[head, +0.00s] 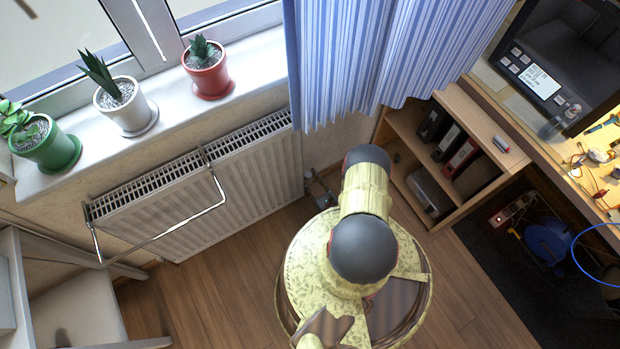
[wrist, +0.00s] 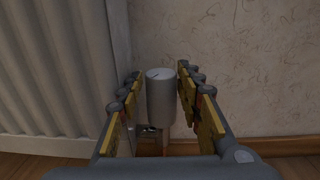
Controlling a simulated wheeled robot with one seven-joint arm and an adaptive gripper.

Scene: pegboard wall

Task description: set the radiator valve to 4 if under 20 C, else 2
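The radiator valve (wrist: 160,98) is a pale upright cylinder low beside the radiator in the wrist view. A small dark mark shows on its top; no number is readable. My gripper (wrist: 160,80) is open, with one finger on each side of the valve. Gaps show between the fingers and the valve, so it does not look gripped. The white ribbed radiator (head: 200,190) is below the window sill in the head view, and its end shows in the wrist view (wrist: 65,70). No readable temperature shows.
A metal rail (head: 165,233) stands out from the radiator front. A blue striped curtain (head: 365,55) hangs above its right end. A wooden shelf (head: 470,205) with binders stands right of my arm. Potted plants line the sill (head: 255,65). The wall (wrist: 250,75) right of the valve is clear.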

